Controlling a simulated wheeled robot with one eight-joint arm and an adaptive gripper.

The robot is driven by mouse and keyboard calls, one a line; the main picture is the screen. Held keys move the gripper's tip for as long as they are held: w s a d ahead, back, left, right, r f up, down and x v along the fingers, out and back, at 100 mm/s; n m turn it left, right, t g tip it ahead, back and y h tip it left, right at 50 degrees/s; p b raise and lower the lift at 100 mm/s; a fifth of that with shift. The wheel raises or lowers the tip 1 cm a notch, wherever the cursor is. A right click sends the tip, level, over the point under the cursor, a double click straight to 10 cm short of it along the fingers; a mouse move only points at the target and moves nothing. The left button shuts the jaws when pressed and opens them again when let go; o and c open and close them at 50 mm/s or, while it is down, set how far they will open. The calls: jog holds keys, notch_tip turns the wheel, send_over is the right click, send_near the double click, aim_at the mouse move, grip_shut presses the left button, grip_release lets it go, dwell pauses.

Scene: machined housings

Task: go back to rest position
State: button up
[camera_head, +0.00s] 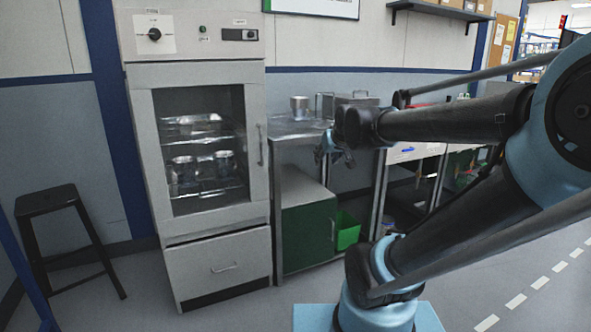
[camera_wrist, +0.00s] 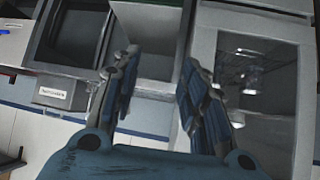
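My gripper (camera_wrist: 157,72) shows in the wrist view with its two blue-padded fingers apart and nothing held between them. In the head view my gripper (camera_head: 330,151) is small and partly hidden behind my own arm. It is in front of the right end of the steel table, apart from the cabinet. The glass-doored cabinet (camera_head: 198,72) stands left of it with its door shut. Metal housings (camera_head: 184,170) sit on a shelf inside, behind the glass. A single metal housing (camera_head: 299,107) stands upright on the steel table (camera_head: 290,128).
A green-doored unit (camera_head: 308,236) and a green bin (camera_head: 347,230) stand under the table. A metal box (camera_head: 356,99) is on top at the back. A black stool (camera_head: 46,200) is at the left. The floor before the cabinet is clear.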

jog(key=s+d+f+m+g+h, duration=0.1)
jog(key=s+d+f+g, duration=0.2)
jog(key=s+f, duration=0.6)
jog(key=s+d+f+m+g+h, duration=0.1)
jog(key=s+d+f+g, duration=0.3)
jog(key=s+f, duration=0.5)
jog(key=s+d, duration=0.1)
jog(key=s, duration=0.4)
jog(key=shift+d, duration=0.3)
jog(key=shift+w+f, duration=0.1)
jog(key=shift+w+f+g, duration=0.2)
jog(key=shift+w+g, duration=0.1)
jog(key=shift+w, duration=0.15)
jog(key=shift+c, duration=0.8)
jog(key=shift+a, duration=0.15)
